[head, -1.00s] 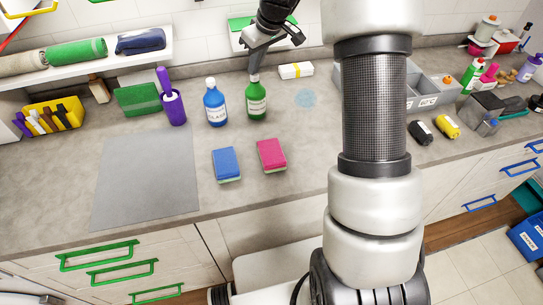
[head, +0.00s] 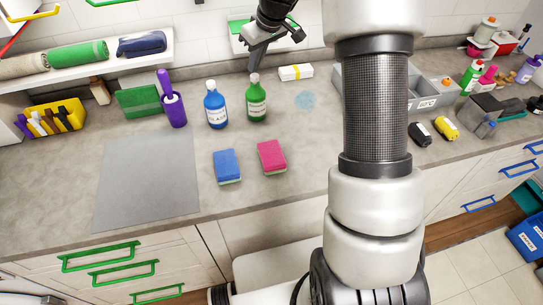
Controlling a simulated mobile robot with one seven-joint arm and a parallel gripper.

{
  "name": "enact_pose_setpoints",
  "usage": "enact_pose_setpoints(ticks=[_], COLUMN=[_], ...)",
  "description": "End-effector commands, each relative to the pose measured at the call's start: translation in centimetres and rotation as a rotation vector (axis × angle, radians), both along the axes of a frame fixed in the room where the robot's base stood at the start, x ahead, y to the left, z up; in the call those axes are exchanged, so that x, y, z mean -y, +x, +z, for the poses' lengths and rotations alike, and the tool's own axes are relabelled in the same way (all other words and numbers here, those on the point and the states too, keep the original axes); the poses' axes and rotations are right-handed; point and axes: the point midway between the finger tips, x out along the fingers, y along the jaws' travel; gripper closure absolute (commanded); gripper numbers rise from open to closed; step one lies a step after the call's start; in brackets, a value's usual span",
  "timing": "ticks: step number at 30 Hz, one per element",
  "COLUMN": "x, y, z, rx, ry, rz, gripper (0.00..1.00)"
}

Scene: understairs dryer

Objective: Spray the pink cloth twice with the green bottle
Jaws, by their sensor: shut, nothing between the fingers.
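I see no loose pink cloth as such; a pink sponge-like block (head: 271,155) with a pale green underside lies on the worktop in front of the bottle, slightly to the right.
A blue bottle (head: 215,106) stands close left of the green one. A blue sponge (head: 227,166) lies beside the pink block. A white box (head: 295,72) lies behind right. A grey mat (head: 148,180) lies left, clear. My arm hides part of the worktop at right.

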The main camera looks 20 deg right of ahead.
Motion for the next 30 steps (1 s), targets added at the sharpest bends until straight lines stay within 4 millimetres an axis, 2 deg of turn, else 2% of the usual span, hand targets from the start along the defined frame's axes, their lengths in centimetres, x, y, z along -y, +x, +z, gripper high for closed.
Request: enact_pose_setpoints(ticks=[8,24,30], x=[0.0,0.0,0.0], y=[0.0,0.0,0.0], z=[0.3,5.6,6.1], rx=[0.001,0.002,0.000], ry=[0.001,-0.001,-0.001], rz=[0.000,0.001,0.000], gripper=[1.00,1.00,1.00])
